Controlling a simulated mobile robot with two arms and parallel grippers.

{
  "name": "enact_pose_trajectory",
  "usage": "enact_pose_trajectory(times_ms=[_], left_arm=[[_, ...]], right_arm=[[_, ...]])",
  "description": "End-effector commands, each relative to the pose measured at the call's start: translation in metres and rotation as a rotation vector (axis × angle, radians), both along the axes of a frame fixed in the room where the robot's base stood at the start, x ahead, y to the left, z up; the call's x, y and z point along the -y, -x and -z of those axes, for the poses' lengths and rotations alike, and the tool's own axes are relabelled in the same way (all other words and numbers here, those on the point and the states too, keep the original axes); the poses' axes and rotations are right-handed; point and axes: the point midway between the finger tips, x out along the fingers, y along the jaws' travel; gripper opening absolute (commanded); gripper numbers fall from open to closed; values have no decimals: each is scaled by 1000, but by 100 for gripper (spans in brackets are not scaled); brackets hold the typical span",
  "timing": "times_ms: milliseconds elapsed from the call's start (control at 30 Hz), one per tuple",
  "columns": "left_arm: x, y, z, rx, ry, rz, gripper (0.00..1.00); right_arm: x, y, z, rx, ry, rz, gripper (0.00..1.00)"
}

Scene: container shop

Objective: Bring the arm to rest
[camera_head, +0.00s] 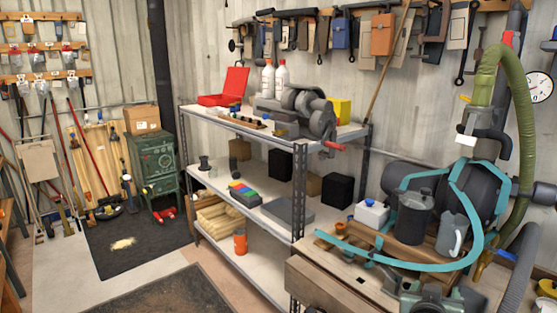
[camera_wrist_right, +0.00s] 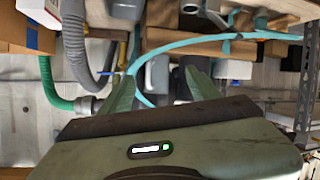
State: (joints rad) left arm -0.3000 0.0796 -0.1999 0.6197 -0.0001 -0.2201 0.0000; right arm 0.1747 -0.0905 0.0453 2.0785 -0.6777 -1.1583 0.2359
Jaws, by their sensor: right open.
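My right gripper (camera_wrist_right: 160,78) shows in the right wrist view as a green body with two fingers. The fingers are apart, with nothing held between them; a teal band (camera_wrist_right: 205,43) and a pale grey shape lie beyond them. In the head view a grey-green part is cut off at the bottom right edge by the workbench (camera_head: 335,288); I cannot tell whether it is my right arm or a fixture. My left gripper is in neither view.
A green hose (camera_head: 522,100) arches above. A metal shelf (camera_head: 255,213) stands in the middle. Floor (camera_head: 150,290) is clear at the front left.

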Motion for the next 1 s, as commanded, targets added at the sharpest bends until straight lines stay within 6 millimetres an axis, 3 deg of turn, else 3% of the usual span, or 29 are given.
enact_pose_trajectory(times_ms=[33, 100, 200, 300, 500, 800, 1000], left_arm=[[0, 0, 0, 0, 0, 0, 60], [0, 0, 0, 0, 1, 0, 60], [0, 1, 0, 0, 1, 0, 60], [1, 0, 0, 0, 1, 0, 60], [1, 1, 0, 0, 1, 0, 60], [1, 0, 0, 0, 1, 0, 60], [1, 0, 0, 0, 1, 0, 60]], right_arm=[[-10, 24, 34, -87, -24, -45, 62], [-27, 57, 74, -200, -66, -114, 62], [-53, 107, 121, -357, -124, -215, 62], [-75, 149, 150, -480, -174, -301, 62], [-108, 216, 182, -654, -247, -428, 62], [-144, 299, 200, -849, -338, -582, 62], [-146, 288, 251, -870, -344, -581, 62]])
